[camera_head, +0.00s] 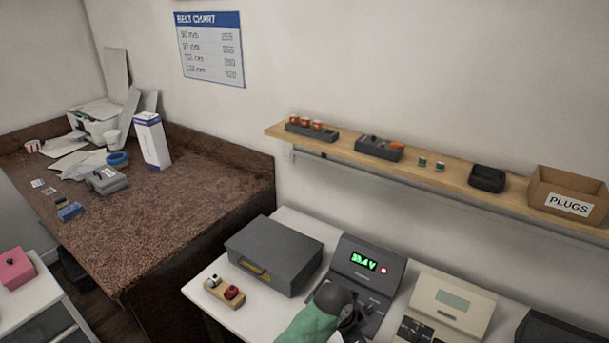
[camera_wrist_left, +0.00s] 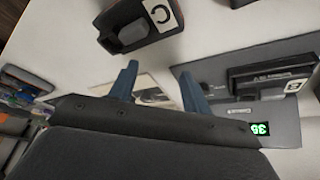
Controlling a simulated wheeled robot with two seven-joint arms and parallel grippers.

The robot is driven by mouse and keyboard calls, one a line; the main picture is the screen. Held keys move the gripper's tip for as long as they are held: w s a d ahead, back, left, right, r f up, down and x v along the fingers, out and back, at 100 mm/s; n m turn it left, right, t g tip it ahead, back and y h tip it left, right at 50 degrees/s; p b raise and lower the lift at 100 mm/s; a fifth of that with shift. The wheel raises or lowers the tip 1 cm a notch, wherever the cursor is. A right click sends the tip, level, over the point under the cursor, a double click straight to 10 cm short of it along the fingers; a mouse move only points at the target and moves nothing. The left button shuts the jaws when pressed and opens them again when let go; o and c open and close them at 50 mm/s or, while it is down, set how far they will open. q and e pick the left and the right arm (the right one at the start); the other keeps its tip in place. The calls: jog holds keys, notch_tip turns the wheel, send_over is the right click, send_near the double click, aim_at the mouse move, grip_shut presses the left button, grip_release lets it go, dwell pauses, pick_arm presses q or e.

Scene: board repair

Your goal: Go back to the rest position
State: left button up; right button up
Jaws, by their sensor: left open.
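My left gripper (camera_wrist_left: 158,84) shows in the left wrist view. Its two blue fingers are spread apart with nothing between them. They point toward a white surface, with a dark holder labelled C (camera_wrist_left: 138,25) beyond them and a dark grey device labelled B (camera_wrist_left: 245,95) to the right. I cannot make out the gripper itself in the head view. My right gripper shows in neither view.
A white bench holds a grey case (camera_head: 273,254), a device with a green display (camera_head: 365,268) and a beige device (camera_head: 450,303). A shelf (camera_head: 450,178) carries a PLUGS box (camera_head: 567,197). A brown counter (camera_head: 150,225) stands left.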

pick_arm(q)
jog(key=s+a+n+t+y, duration=0.1)
jog(key=s+a+n, duration=0.3)
jog(key=s+a, duration=0.55)
jog(key=s+a+n+t+y, duration=0.15)
jog(key=s+a+n, duration=0.35)
jog(key=a, duration=0.9)
jog(key=s+a+n+y, duration=0.2)
jog(key=s+a+n, duration=0.2)
jog(key=s+a, duration=0.55)
jog(key=x, duration=1.6)
jog(key=s+f, duration=0.3)
jog(key=f, duration=0.8)
jog(key=s+f+g+b, duration=0.1)
jog(key=s+f, duration=0.1)
jog(key=f, duration=1)
jog(key=s+f, duration=0.3)
jog(key=f, duration=0.9)
jog(key=shift+s, duration=0.35)
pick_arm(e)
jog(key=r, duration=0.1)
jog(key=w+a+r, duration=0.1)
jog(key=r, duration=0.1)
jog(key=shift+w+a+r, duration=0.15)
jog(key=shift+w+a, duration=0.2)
pick_arm(q)
jog(key=shift+g+h, duration=0.25)
